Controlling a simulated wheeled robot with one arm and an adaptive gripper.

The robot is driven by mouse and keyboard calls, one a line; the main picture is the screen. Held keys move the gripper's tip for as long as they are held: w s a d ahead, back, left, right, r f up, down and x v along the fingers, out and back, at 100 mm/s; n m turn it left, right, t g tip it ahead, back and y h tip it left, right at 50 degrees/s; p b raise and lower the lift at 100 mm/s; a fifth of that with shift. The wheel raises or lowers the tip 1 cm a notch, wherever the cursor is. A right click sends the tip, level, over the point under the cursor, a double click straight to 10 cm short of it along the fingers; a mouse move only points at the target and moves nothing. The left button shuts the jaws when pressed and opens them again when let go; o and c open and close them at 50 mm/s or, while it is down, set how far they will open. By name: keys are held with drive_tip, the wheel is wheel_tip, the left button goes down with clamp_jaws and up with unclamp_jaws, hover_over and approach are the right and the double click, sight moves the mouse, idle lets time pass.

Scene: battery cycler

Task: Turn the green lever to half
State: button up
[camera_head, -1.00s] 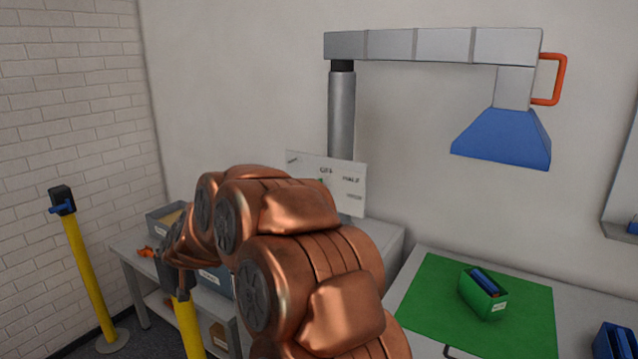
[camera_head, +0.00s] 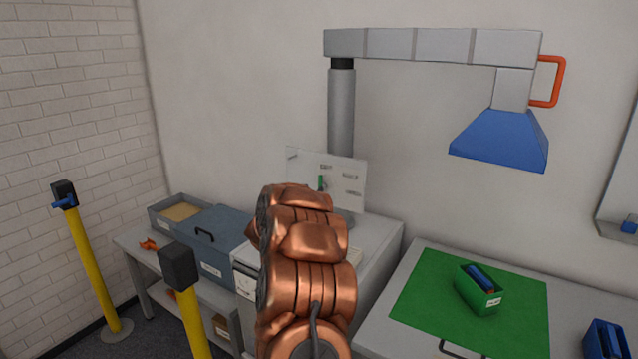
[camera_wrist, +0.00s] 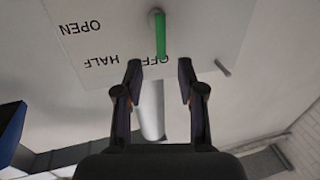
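The green lever (camera_head: 321,182) is on the white panel (camera_head: 296,168) at the back wall, partly behind my arm in the head view. It points up toward the OFF label. In the wrist view the panel appears upside down; the green lever (camera_wrist: 160,36) runs from its round pivot to the OFF label, with HALF (camera_wrist: 101,61) and OPEN (camera_wrist: 80,28) to the left. My gripper (camera_wrist: 160,72) is open and empty, its fingers either side of the lever's line. The lever's free end lies just beyond the fingertips; I cannot tell the depth gap. The head view hides my gripper.
A grey post (camera_head: 341,115) carries a duct arm with a blue hood (camera_head: 500,138) and orange handle (camera_head: 560,80). A green mat (camera_head: 420,300) with a green box (camera_head: 482,290) lies on the right bench. Yellow posts (camera_head: 88,255) stand at left.

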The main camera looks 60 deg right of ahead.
sight(320, 182)
drive_tip(key=p+x, duration=0.2)
drive_tip(key=x, duration=0.3)
drive_tip(key=shift+w+d+r, duration=0.1)
drive_tip(key=shift+w+d, duration=0.05)
drive_tip(key=shift+d, duration=0.15)
drive_tip(key=shift+p+x, duration=0.35)
drive_tip(key=shift+x, duration=0.45)
clamp_jaws()
